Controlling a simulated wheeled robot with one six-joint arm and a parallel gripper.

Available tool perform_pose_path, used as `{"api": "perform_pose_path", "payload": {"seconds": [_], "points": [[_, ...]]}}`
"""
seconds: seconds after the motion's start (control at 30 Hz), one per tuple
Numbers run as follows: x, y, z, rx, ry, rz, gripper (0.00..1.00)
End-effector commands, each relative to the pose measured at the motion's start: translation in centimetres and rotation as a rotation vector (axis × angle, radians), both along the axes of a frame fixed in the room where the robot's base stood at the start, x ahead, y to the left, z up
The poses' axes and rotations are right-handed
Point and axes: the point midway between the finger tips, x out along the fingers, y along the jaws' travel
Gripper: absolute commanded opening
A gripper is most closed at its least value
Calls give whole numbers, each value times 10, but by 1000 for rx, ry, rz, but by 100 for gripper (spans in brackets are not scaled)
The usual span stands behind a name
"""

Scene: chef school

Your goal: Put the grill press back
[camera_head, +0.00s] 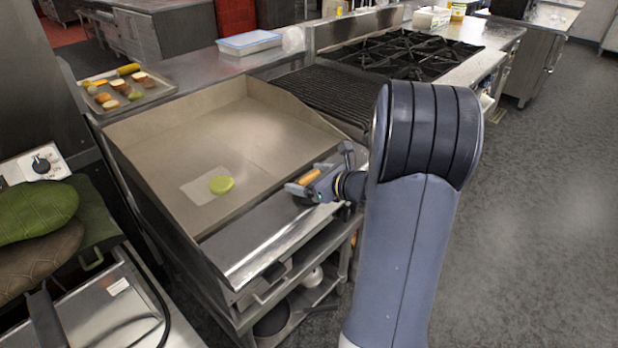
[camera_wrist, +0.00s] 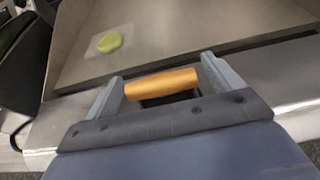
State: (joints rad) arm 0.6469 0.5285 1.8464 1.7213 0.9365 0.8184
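The grill press shows mainly as an orange-brown wooden handle (camera_head: 309,176) at the griddle's front ledge; in the wrist view the handle (camera_wrist: 162,83) lies crosswise, with a dark part under it. My gripper (camera_head: 309,178) is at the handle, with its two grey fingers (camera_wrist: 163,80) spread wide at the handle's two ends. The gaps there are very small, and I cannot tell whether the fingers touch it. The press's base is mostly hidden by my gripper, so I cannot tell whether it rests on the ledge.
A green round piece (camera_head: 221,185) lies on a pale square sheet (camera_head: 196,192) on the griddle (camera_head: 232,125), which has raised side walls. A food tray (camera_head: 150,92) stands behind left. A grate and burner range (camera_head: 405,52) is to the right. The steel front ledge (camera_head: 255,242) is bare left of my gripper.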

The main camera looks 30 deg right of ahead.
Motion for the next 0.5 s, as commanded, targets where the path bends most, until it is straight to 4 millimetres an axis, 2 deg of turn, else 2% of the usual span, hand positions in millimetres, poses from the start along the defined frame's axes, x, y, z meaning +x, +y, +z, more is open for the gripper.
{"api": "perform_pose_path", "payload": {"seconds": [0.33, 0.5], "points": [[0, 0, 5, 0, 0, 0, 88], [-24, -11, 13, -2, -3, -6, 88]]}}
